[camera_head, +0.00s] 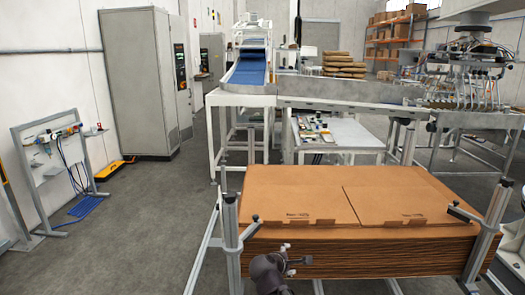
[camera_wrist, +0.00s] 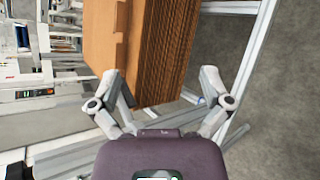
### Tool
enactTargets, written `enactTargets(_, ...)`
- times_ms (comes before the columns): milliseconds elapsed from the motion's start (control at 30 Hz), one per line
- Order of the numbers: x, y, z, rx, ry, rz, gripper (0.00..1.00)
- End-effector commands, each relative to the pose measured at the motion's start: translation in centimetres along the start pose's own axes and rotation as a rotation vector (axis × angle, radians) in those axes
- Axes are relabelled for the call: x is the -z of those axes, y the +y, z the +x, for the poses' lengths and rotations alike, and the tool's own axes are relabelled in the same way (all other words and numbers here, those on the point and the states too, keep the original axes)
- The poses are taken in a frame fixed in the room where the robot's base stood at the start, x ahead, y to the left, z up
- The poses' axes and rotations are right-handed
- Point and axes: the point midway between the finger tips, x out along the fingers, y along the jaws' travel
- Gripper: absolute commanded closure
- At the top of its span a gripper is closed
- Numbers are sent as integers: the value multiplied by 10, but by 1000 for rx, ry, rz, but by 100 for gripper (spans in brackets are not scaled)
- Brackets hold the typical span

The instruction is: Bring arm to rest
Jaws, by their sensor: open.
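My gripper (camera_head: 297,254) is low in the head view, in front of the near side of a stack of flat brown cardboard (camera_head: 345,196). In the wrist view my gripper (camera_wrist: 160,75) has its two grey fingers spread wide apart. It is open, with nothing held between the fingers. The layered edges of the cardboard stack (camera_wrist: 158,50) show beyond the fingertips, with the picture turned on its side. I cannot tell whether a finger touches the stack. Most of my arm is out of view.
A metal frame with upright posts (camera_head: 231,235) holds the stack. A conveyor with a blue belt (camera_head: 250,66) and a long metal table stand behind it. A grey cabinet (camera_head: 138,85) and a panel stand (camera_head: 62,160) are at left. The grey floor (camera_head: 140,225) between is clear.

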Motion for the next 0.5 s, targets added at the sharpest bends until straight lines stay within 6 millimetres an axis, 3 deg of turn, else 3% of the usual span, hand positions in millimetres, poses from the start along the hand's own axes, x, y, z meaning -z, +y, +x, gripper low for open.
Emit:
enactTargets(33, -16, -10, 2, 73, -4, 106, 1)
enactTargets(200, -48, -52, 6, 323, -25, 464, 1)
enactTargets(500, -83, -112, -18, 769, -138, 1038, 1)
